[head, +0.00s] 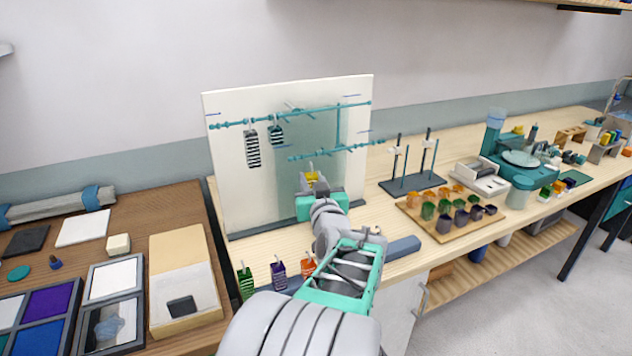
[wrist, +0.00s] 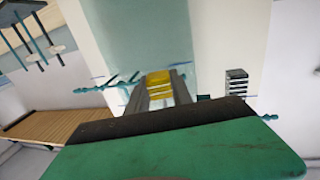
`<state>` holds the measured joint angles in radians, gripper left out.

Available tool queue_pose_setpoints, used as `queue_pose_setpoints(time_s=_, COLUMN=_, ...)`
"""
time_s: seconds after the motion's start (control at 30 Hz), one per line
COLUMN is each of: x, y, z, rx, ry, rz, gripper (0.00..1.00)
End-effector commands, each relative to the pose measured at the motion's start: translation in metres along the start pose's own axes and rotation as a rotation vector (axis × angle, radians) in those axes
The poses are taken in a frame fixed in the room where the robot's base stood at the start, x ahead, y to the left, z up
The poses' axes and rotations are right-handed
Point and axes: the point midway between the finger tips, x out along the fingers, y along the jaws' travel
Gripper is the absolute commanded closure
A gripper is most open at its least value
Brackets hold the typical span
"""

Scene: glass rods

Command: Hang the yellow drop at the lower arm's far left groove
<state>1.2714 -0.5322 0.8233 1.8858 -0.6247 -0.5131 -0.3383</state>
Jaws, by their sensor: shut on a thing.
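My gripper (head: 313,183) is shut on the yellow drop (head: 312,175), in front of the pale board and, in the head view, just below the lower arm. In the wrist view the yellow banded drop (wrist: 159,88) sits between the two grey fingers. The lower arm (head: 335,152) is a teal glass rod with knobs. Its left end (head: 292,158) is up and left of the held drop in the head view, with a visible gap. The groove itself is too small to make out.
The upper teal arm (head: 230,122) carries two black-and-white striped drops, a long one (head: 253,149) and a shorter one (head: 276,135). Green (head: 245,283), purple (head: 279,275) and orange (head: 308,267) drops are at the bench's front edge. A stand (head: 412,186) is right of the board.

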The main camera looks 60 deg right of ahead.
Motion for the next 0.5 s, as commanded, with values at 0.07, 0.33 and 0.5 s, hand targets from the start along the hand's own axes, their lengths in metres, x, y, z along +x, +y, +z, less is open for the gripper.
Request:
queue_pose_setpoints(time_s=0.07, x=0.008, y=-0.002, z=-0.002, rx=0.000, ry=-0.002, rz=-0.002, gripper=1.00)
queue_pose_setpoints(time_s=0.33, x=0.032, y=-0.007, z=-0.001, rx=0.000, ry=-0.002, rz=-0.001, gripper=1.00)
queue_pose_setpoints(time_s=0.5, x=0.048, y=-0.011, z=-0.001, rx=0.000, ry=-0.003, rz=-0.002, gripper=1.00)
